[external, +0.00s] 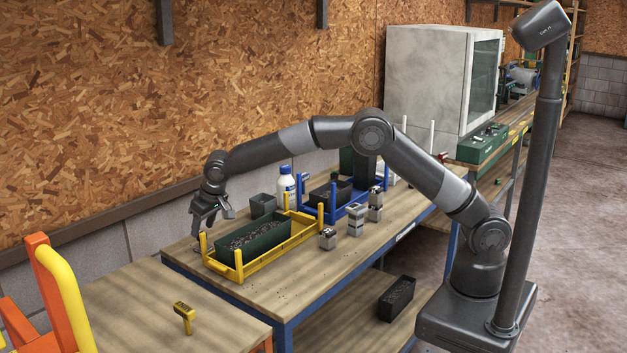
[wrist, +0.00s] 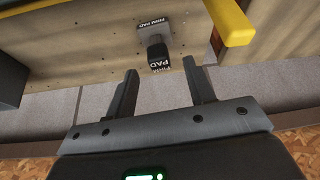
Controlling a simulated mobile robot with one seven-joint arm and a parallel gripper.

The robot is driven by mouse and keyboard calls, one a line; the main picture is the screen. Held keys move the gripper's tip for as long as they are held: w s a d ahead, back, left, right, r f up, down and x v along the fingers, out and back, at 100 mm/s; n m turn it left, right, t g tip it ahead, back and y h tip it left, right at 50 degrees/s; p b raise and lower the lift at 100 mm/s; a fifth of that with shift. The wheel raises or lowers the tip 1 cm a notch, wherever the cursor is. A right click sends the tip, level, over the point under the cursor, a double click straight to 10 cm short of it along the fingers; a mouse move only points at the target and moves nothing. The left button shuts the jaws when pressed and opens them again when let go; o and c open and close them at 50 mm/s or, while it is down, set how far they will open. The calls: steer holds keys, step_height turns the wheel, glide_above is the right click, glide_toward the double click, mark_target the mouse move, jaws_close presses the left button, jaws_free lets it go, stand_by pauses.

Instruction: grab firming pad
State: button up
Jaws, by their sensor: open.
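The firming pad (wrist: 158,54) shows in the wrist view as a grey block with a dark handle on a flat plate, lettered "FIRM PAD", standing on the wooden bench (wrist: 85,50). My gripper (wrist: 160,82) is open and empty, its two fingers spread on either side of the pad's near end, with the pad just beyond the fingertips. I see no contact between them. In the external view my gripper (external: 210,222) points down at the bench's far left corner. I cannot make out the pad there; the gripper seems to hide it.
A dark pot (external: 263,205), a white bottle (external: 286,186) and a blue tray (external: 350,204) stand farther right.

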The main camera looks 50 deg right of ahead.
steer(key=x, duration=0.4)
steer(key=shift+s+f, duration=0.15)
steer(key=shift+f, duration=0.3)
steer(key=shift+c, duration=0.2)
jaws_close()
steer(key=shift+r, duration=0.1)
